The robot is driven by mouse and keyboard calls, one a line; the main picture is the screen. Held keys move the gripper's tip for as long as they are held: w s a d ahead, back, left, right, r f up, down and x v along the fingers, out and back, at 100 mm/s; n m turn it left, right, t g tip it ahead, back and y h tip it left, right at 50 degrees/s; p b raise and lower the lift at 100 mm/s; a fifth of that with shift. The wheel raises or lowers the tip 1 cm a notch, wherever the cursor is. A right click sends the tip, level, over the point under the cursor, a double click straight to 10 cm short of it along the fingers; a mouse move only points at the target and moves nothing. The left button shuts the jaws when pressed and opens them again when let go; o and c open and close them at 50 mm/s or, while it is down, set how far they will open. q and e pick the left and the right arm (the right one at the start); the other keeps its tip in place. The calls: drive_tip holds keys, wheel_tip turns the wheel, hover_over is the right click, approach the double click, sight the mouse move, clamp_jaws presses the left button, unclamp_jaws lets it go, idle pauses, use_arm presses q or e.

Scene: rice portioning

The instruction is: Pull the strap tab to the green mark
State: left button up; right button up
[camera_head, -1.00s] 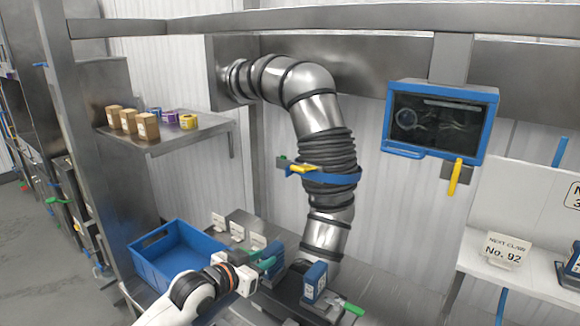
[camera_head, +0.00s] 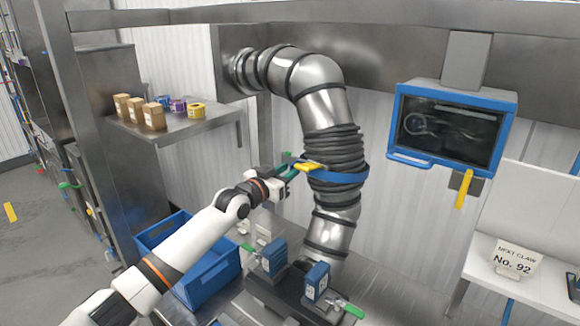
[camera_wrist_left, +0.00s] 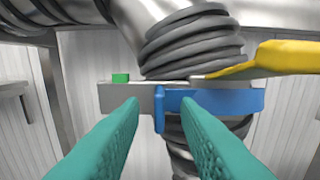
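A blue strap (camera_head: 340,178) wraps the ribbed middle of the steel duct. In the left wrist view the strap's blue end (camera_wrist_left: 225,100) crosses a flat grey bar (camera_wrist_left: 138,97), with an upright blue tab (camera_wrist_left: 159,109) at its left edge. A small green mark (camera_wrist_left: 120,77) sits on the bar's upper edge, left of the tab. A yellow lever (camera_wrist_left: 270,59) extends to the upper right; it also shows in the head view (camera_head: 313,166). My left gripper (camera_head: 288,171) is open before the bar, its green fingers (camera_wrist_left: 160,105) apart with the tab seen between them. My right gripper is out of view.
A blue crate (camera_head: 205,279) stands below my left arm. Two blue blocks (camera_head: 317,281) stand on the bench under the duct. A shelf (camera_head: 195,128) with boxes and rolls is at left, and a blue-framed screen (camera_head: 452,128) hangs at right.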

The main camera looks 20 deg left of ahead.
use_arm(q)
drive_tip(key=shift+w+d, duration=0.2)
drive_tip(key=shift+w, duration=0.45)
clamp_jaws()
